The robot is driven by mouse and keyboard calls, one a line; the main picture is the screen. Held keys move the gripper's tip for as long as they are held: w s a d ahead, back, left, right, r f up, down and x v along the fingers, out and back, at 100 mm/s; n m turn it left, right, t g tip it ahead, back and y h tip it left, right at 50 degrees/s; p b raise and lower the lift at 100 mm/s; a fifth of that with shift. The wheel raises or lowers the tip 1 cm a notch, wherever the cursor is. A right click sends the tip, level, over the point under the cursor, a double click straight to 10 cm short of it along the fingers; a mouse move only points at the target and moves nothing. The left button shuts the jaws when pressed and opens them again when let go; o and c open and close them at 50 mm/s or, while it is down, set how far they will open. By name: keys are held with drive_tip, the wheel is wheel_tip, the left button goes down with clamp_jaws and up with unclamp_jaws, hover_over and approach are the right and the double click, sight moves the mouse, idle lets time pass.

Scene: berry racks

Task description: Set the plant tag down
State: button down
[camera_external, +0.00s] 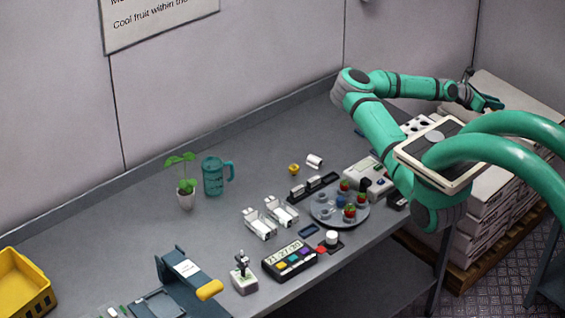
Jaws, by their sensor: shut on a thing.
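My gripper (488,102) is at the upper right, at the end of my green arm. It is above the stack of pale flat packs beyond the bench's right end. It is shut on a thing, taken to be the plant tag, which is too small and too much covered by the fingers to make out. I cannot tell whether the held thing touches the stack.
The stack (482,222) stands on a wooden pallet (462,275). The grey bench (130,222) holds a potted plant (186,198), a teal mug (213,176), a round tray (325,214) and a keypad device (289,261). A yellow crate (24,283) is at left. The bench's back left is clear.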

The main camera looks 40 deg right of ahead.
drive_tip(key=w+a+f+n+t, duration=0.1)
drive_tip(key=w+a+t, duration=0.1)
drive_tip(key=w+a, duration=0.9)
drive_tip(key=w+a+f+n+t, duration=0.1)
drive_tip(key=w+a, duration=0.4)
drive_tip(key=a, duration=0.5)
drive_tip(key=w+a+f+n+t, duration=0.15)
drive_tip(key=w+a, duration=0.35)
drive_tip(key=a, duration=0.5)
drive_tip(key=w+a+f, duration=0.2)
drive_tip(key=w+a, duration=0.4)
drive_tip(key=a, duration=0.4)
drive_tip(key=shift+h, duration=0.4)
drive_tip(key=w+d+f, duration=0.1)
drive_tip(key=w+f, duration=0.1)
drive_tip(key=w, duration=0.1)
drive_tip(key=w+d+f, duration=0.2)
drive_tip(key=w+f, duration=0.1)
drive_tip(key=w, duration=0.1)
drive_tip(key=w+d+f, duration=0.2)
drive_tip(key=w+f, duration=0.1)
drive_tip(key=w, duration=0.1)
drive_tip(key=shift+w+d+f, duration=0.15)
drive_tip(key=shift+d+f, duration=0.05)
drive_tip(key=shift+f, duration=0.05)
drive_tip(key=shift+w+d+f, duration=0.2)
drive_tip(key=shift+w+f, duration=0.2)
drive_tip(key=shift+f, duration=0.2)
drive_tip(key=shift+w+f, duration=0.1)
drive_tip(key=shift+f, duration=1.55)
